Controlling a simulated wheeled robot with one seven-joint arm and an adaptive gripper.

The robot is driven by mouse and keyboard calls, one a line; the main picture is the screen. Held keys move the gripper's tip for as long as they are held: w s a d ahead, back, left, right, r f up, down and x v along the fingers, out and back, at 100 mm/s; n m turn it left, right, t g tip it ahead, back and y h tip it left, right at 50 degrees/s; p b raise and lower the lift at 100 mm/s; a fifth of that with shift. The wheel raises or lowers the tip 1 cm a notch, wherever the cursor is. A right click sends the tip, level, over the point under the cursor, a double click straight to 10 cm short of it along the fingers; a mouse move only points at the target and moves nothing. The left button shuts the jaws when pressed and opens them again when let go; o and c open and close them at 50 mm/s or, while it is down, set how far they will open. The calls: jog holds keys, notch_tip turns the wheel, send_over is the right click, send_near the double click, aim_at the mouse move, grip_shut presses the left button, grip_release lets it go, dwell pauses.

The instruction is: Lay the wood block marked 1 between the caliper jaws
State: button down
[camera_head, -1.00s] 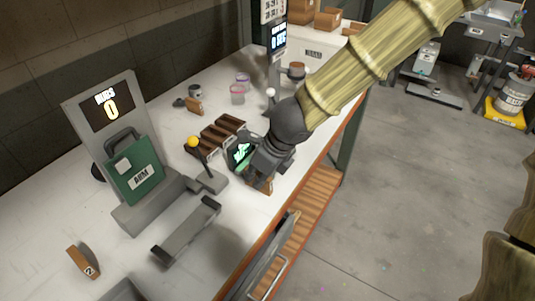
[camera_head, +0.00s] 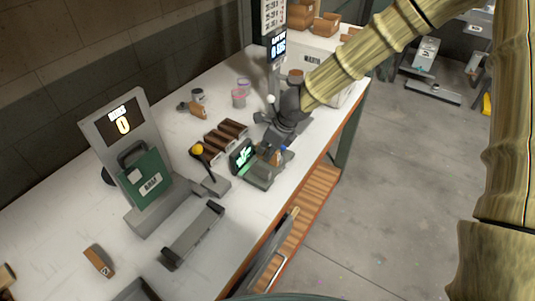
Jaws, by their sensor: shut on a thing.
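My gripper (camera_head: 274,146) is at the far middle of the bench, shut on a small orange-brown wood block (camera_head: 276,158). The block is partly hidden by the fingers and its mark cannot be read. A grey device with a green-lit display (camera_head: 243,156), which looks like the caliper, sits right beside and below the gripper. The held block is at its far right side; I cannot tell whether it is between the jaws or touching them. Another wood block (camera_head: 98,262), marked 2, lies on the bench at the lower left.
A grey stand with a display reading 0 (camera_head: 122,120) and a green case (camera_head: 148,178) stands left. A long grey tray (camera_head: 192,233), a yellow-knobbed lever (camera_head: 198,149) and dark slotted blocks (camera_head: 226,135) are near. Jars (camera_head: 239,97) stand behind.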

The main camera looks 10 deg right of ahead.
jog(key=shift+f, duration=1.55)
jog(key=shift+s, duration=0.1)
jog(key=shift+f, duration=0.1)
jog(key=c, duration=1.7)
grip_release()
jog(key=shift+r, duration=0.25)
jog(key=v, duration=1.1)
jog(key=shift+r, duration=0.35)
jog(key=shift+s+d, duration=0.1)
